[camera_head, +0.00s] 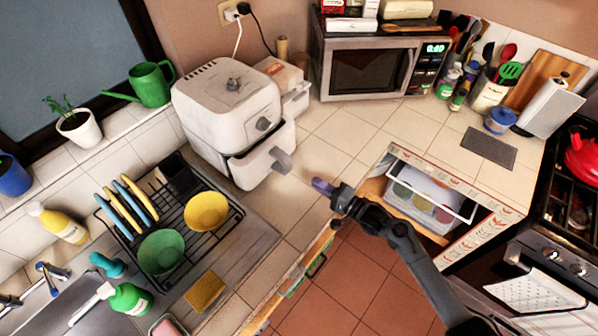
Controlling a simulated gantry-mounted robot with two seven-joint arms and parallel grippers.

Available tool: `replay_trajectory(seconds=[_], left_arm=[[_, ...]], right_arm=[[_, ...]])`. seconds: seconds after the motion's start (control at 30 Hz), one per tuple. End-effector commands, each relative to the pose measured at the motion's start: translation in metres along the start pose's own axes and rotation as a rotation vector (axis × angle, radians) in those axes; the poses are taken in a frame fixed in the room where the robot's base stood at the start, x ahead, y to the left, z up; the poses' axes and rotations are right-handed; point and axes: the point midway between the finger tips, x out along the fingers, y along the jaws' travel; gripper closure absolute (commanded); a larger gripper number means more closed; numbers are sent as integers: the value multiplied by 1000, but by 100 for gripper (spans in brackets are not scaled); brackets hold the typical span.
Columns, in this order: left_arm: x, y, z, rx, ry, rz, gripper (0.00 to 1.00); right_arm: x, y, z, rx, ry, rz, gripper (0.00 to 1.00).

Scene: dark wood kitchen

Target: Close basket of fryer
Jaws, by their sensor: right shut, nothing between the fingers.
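The white air fryer (225,95) stands on the tiled counter left of the microwave. Its basket (252,168) is partly pulled out at the front, with a dark gap showing at its top edge. The grey basket handle (281,160) points out to the right. My right gripper (322,186) is shut and empty, to the right of and slightly below the handle, apart from it. Its arm comes in from the bottom right. My left gripper is not in view.
A dish rack (185,237) with bowls and plates stands below the fryer. The microwave (370,68) is at the back, and a white box (284,82) sits beside the fryer.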

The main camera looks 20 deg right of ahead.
Motion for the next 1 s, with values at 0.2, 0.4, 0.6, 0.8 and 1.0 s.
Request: replay_trajectory(seconds=[0.2, 0.4, 0.6, 0.8, 1.0], left_arm=[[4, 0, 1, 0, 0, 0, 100], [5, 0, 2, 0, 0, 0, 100], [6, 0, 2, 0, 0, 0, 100], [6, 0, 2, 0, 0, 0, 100], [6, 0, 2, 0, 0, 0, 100]], right_arm=[[42, 0, 0, 0, -1, -1, 100], [67, 0, 0, -1, 0, 0, 100], [80, 1, 0, 0, 0, 1, 100], [82, 0, 0, 0, 1, 0, 100], [82, 0, 0, 0, 1, 0, 100]])
